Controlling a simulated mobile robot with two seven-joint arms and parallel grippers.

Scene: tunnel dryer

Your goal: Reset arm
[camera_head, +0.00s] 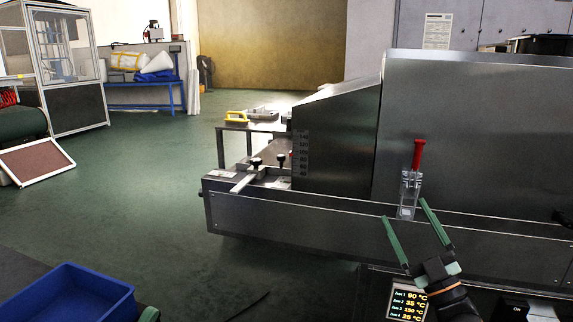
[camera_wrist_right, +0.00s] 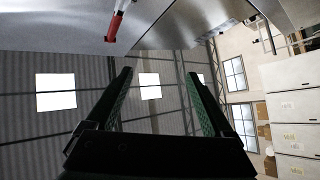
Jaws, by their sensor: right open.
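My right gripper (camera_head: 410,232) is open and empty, with its two green-lined fingers apart. It is in front of the steel tunnel dryer (camera_head: 470,130), below and close to a red-handled toggle clamp (camera_head: 417,155) on the dryer's side. In the right wrist view, the gripper (camera_wrist_right: 160,95) again shows nothing between its fingers, and the red handle (camera_wrist_right: 114,26) is at the top left, apart from them. My left gripper is not in view.
A display with zone temperatures (camera_head: 408,303) is below the right gripper. A blue bin (camera_head: 70,296) stands at the lower left. A framed screen (camera_head: 36,160) leans at the far left. The green floor (camera_head: 150,190) between them is mostly clear.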

